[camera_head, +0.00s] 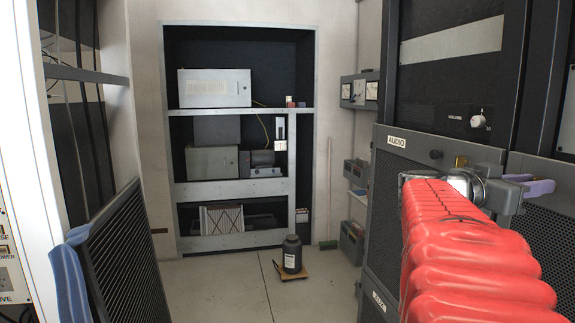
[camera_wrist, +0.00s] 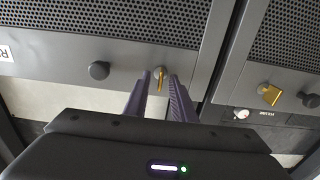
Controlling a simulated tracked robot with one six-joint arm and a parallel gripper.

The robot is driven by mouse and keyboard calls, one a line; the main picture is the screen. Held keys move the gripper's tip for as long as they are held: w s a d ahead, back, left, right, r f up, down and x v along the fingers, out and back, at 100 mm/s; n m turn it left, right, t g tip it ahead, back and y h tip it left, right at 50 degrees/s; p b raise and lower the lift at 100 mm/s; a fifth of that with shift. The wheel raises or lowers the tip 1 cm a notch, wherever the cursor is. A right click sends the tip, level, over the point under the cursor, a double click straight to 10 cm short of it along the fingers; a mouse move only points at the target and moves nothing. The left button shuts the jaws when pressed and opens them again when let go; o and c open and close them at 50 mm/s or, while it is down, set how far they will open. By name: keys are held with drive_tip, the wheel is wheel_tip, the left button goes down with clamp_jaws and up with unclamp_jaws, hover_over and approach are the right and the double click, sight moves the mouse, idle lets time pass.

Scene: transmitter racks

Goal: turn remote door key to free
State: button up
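In the wrist view a brass key (camera_wrist: 160,80) stands out from a grey door frame (camera_wrist: 50,67). My gripper (camera_wrist: 160,75) has its two purple fingers apart, one on each side of this key. A gap seems to show on both sides, though contact is hard to judge. A white label (camera_wrist: 5,53) on the same frame is cut off at the picture's edge. In the head view my gripper (camera_head: 525,183) is at the rack door on the right, and it hides the key there.
The neighbouring AUDIO door (camera_head: 415,148) has its own brass key (camera_head: 461,161) and a dark knob (camera_head: 435,154). Another dark knob (camera_wrist: 98,70) is beside the key at my fingers.

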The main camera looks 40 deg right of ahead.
clamp_jaws()
idle(0.3)
